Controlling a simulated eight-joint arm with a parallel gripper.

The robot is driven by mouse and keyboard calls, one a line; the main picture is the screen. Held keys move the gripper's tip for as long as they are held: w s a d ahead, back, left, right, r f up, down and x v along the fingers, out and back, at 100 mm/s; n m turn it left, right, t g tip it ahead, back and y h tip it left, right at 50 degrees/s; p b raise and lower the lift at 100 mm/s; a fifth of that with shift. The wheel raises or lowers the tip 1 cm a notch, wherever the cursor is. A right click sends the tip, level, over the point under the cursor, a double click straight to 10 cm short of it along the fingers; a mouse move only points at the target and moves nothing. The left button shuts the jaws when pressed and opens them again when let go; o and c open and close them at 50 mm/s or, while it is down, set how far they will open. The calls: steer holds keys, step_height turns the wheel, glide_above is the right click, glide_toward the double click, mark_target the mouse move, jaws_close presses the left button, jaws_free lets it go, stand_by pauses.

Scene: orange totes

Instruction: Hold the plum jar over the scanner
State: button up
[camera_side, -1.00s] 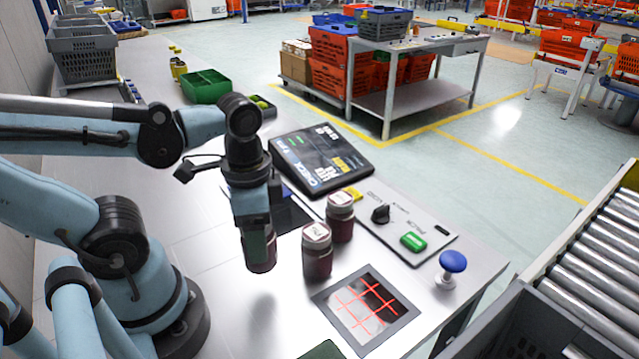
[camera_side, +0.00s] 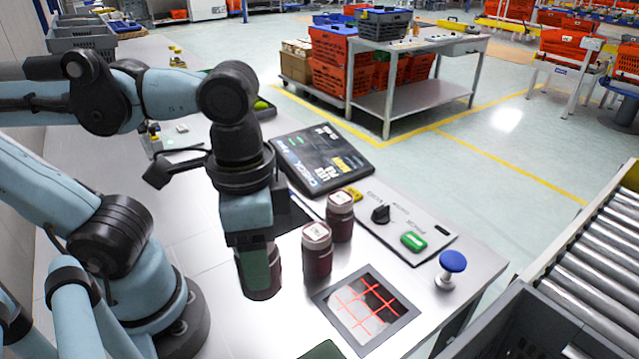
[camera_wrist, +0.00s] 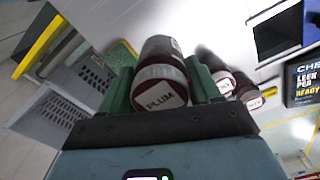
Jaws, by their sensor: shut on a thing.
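My gripper (camera_side: 256,272) is shut on the plum jar (camera_wrist: 160,95), whose white lid reads "PLUM" between the green fingers in the wrist view. In the side view the dark red jar (camera_side: 274,270) is mostly hidden behind a finger and looks roughly upright. The scanner (camera_side: 350,310), a grey-framed square plate with red crossing lines, lies in the bench to the right of the held jar. The jar is apart from the scanner, not above it. I cannot tell the gap under the jar.
Two similar white-lidded jars, a nearer one (camera_side: 317,255) and a farther one (camera_side: 340,218), stand just right of my gripper. A tilted display (camera_side: 320,160), a panel with a green button (camera_side: 413,241) and a blue knob (camera_side: 453,262) lie beyond. A grey crate (camera_side: 500,325) stands at lower right.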

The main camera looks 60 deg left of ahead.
steer(key=w+d+n, duration=0.2)
steer(key=w+d, duration=0.1)
steer(key=w, duration=0.5)
steer(key=w+d+n, duration=0.2)
steer(key=w, duration=0.6)
step_height(320, 180, down, 8)
steer(key=shift+s, duration=0.25)
steer(key=shift+d, duration=0.1)
steer(key=shift+r, duration=2.3)
